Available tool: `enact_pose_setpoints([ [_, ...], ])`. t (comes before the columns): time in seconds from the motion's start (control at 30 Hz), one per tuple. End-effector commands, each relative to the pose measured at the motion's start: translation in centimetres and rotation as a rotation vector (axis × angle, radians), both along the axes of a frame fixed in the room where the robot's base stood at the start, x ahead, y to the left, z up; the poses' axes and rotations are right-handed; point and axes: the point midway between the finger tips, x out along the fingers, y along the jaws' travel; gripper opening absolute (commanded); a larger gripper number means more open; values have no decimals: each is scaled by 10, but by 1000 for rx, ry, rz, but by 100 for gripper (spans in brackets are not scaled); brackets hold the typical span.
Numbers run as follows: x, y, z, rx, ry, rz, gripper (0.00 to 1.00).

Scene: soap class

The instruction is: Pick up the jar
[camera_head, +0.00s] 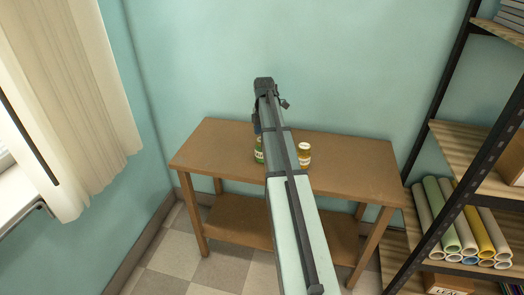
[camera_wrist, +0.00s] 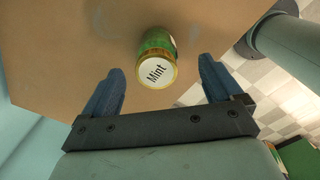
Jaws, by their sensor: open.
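A green jar (camera_head: 259,152) stands on the wooden table, partly hidden behind my arm in the head view. A second jar (camera_head: 304,155), amber with a pale label, stands just right of my arm. In the wrist view, a green jar (camera_wrist: 156,66) with a white lid reading "Mint" shows between and slightly beyond my fingertips. My gripper (camera_wrist: 161,66) has its two blue fingers spread, with a gap on each side of that jar, and holds nothing.
The wooden table (camera_head: 355,165) has a lower shelf (camera_head: 222,217) and bare top on both sides of the jars. A wall is behind it. A curtain (camera_head: 85,100) hangs at left. A black-framed rack (camera_head: 445,205) with rolled tubes (camera_head: 466,225) stands close at right.

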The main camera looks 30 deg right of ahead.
Motion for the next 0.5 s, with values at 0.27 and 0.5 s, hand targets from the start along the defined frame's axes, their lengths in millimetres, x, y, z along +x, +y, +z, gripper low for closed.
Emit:
enact_pose_setpoints([
  [0.27,0,0,-19,0,0,0,93],
  [0.5,3,3,-33,1,2,0,93],
])
